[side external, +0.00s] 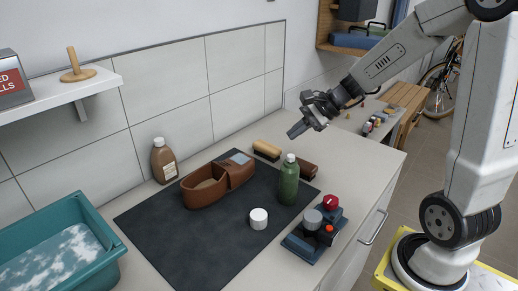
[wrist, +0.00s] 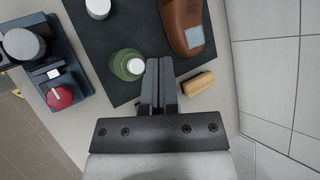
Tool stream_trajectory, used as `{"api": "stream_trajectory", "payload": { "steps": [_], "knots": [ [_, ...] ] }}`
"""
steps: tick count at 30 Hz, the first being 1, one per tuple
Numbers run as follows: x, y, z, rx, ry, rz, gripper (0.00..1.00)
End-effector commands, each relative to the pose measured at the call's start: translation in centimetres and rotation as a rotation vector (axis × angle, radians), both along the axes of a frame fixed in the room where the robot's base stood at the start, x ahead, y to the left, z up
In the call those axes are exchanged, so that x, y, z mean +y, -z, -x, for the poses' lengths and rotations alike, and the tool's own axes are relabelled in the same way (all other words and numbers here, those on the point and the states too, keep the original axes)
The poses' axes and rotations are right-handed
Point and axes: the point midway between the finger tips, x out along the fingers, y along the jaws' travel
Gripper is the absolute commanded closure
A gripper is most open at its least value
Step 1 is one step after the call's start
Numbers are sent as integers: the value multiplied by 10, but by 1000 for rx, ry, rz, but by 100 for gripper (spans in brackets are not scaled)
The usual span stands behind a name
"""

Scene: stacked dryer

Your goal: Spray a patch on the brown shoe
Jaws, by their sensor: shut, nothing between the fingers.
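The brown shoe (side external: 203,196) lies on the dark mat (side external: 180,253), with a pale grey patch (side external: 241,158) on its toe end; shoe (wrist: 180,18) and patch (wrist: 195,37) also show in the wrist view. A green bottle (side external: 288,186) with a white cap stands upright on the mat, to the right of the shoe; it is left of my fingers in the wrist view (wrist: 123,66). My gripper (side external: 292,133) is shut and empty, above the counter's far right part, apart from everything. Its fingers (wrist: 159,63) sit together in the wrist view. No spray nozzle is discernible.
A white jar (side external: 258,219) stands near the green bottle. A dark blue device (side external: 302,247) with grey and red knobs sits at the front right. A brown bottle (side external: 164,162) stands by the wall; a teal tub (side external: 107,245) is left.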

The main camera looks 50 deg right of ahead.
Motion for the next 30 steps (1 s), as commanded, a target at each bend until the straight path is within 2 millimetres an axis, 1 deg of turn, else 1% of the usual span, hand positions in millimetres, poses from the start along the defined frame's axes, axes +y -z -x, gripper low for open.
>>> {"api": "stream_trajectory", "payload": {
  "steps": [3, 12, 16, 30],
  "knots": [
    [0, -9, 0, -3, 0, 3, 100],
    [0, -28, 0, -1, 0, 1, 100],
    [0, -30, 0, 0, 1, 1, 100],
    [0, -30, 0, 0, 1, 1, 100]
  ]
}}
